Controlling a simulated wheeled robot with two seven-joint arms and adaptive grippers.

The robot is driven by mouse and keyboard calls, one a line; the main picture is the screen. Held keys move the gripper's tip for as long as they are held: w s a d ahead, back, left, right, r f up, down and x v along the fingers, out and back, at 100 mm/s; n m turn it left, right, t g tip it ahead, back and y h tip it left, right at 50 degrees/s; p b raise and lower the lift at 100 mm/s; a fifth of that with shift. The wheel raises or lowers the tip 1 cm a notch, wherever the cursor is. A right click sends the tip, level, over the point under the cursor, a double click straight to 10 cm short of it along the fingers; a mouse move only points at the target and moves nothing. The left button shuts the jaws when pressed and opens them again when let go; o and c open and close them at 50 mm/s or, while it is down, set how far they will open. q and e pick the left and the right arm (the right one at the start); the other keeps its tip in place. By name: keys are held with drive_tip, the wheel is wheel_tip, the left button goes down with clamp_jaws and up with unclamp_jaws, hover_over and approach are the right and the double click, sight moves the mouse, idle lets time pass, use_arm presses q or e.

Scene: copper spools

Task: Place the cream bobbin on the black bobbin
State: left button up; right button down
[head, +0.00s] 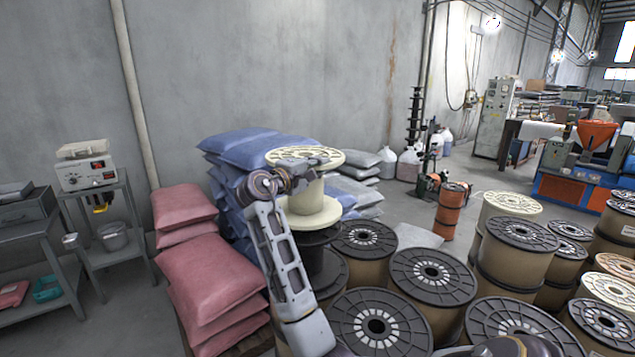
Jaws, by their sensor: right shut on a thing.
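The cream bobbin (308,213) is upright in the middle of the head view, with a wide slotted top flange, a pale core and a plain lower flange. My right gripper (303,174) is shut on it just under the top flange, partly covering the core. The black bobbin (316,262) is directly below the cream one in this view, partly hidden by it and by my right arm. The lower cream flange appears close over the black top flange; I cannot tell whether they touch. My left gripper is not in view.
Several large black-flanged spools (432,277) crowd the right and front. Red sacks (208,270) are stacked at the left, with blue sacks (245,148) behind the cream bobbin. A grey trolley (115,240) stands far left. Open floor shows beyond the spools.

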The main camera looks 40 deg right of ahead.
drive_tip(key=shift+f, duration=0.45)
drive_tip(key=shift+f+p, duration=0.35)
drive_tip(key=shift+f, duration=1.55)
drive_tip(key=c, duration=1.5)
unclamp_jaws()
drive_tip(key=shift+o, duration=0.2)
drive_tip(key=shift+a+f, duration=0.1)
drive_tip(key=shift+a, duration=0.1)
drive_tip(key=s+a+b, duration=0.2)
drive_tip(key=a, duration=0.9)
drive_tip(key=shift+a+b, duration=0.25)
drive_tip(key=shift+b, duration=0.1)
